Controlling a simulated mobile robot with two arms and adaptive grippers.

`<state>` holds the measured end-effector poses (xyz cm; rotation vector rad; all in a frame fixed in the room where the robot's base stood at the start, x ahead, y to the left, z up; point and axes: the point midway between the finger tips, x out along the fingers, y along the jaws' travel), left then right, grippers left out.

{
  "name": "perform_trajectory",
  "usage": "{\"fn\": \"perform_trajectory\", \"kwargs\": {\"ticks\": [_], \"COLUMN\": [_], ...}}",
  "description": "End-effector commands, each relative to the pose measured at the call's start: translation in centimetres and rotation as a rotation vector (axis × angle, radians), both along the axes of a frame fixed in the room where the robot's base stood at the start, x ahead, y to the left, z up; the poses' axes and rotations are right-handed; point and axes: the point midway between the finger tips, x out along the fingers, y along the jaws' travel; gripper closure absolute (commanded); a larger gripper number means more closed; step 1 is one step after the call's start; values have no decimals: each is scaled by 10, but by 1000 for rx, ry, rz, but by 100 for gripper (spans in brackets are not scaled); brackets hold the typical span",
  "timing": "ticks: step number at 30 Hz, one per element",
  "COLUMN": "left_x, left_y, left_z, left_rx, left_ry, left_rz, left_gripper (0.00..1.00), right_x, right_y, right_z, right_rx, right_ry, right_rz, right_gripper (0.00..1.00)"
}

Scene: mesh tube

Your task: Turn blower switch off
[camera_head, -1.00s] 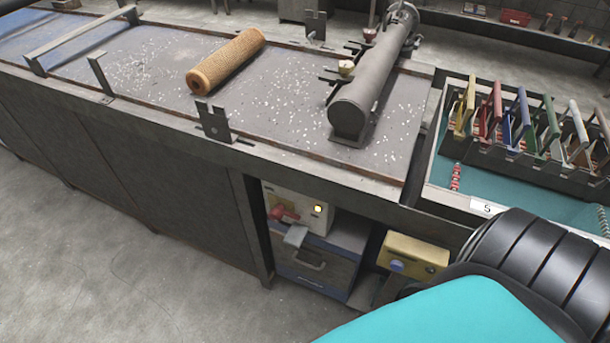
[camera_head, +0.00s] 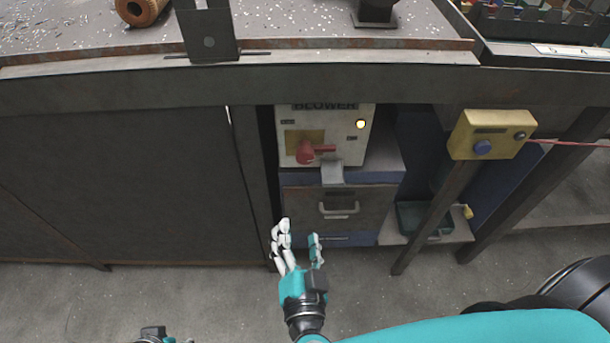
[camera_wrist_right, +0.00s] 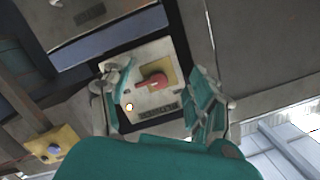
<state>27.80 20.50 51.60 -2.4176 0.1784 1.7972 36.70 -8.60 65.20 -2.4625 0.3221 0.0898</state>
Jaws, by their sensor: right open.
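The blower box (camera_head: 342,118) is a pale panel labelled BLOWER under the bench. Its red switch handle (camera_head: 310,152) sits on a yellow plate and points right in the head view. A small yellow lamp (camera_head: 360,124) on the box is lit. My right gripper (camera_head: 299,236) is open and empty, below and in front of the box, apart from the switch. In the right wrist view the red handle (camera_wrist_right: 153,82) shows between the spread fingers of the right gripper (camera_wrist_right: 159,72). A small part of my left gripper (camera_head: 155,335) shows at the bottom edge; its fingers are cut off.
A grey tab (camera_head: 332,172) hangs below the switch, above a drawer with a handle (camera_head: 338,209). A yellow box with a blue button (camera_head: 492,134) is to the right on a post. The bench edge (camera_head: 240,84) overhangs the box.

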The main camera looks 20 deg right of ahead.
Motion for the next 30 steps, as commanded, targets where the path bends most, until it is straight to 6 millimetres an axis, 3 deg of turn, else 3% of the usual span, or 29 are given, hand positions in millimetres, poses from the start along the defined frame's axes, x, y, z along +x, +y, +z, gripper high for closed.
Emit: {"fn": "perform_trajectory", "kwargs": {"ticks": [3, 6, 11, 17, 30], "left_x": [-7, -10, -11, -9, 3], "left_y": [1, 2, 2, 2, -1], "left_z": [14, 24, 32, 32, -13], "left_rx": [-1, -1, 0, 0, 0], "left_ry": [-15, -18, -19, -15, 6], "left_rz": [1, 2, 3, 1, -1], "left_gripper": [60, 60, 60, 60, 60], "right_x": [-9, -12, 3, 43, 130], "right_y": [-9, -15, -21, -32, -57], "right_z": [33, 49, 56, 58, 56], "right_rx": [140, 195, 207, 205, 203], "right_ry": [-137, -190, -207, -207, -202], "right_rz": [-58, -82, -88, -87, -86], "right_gripper": [39, 39, 39, 39, 39]}}
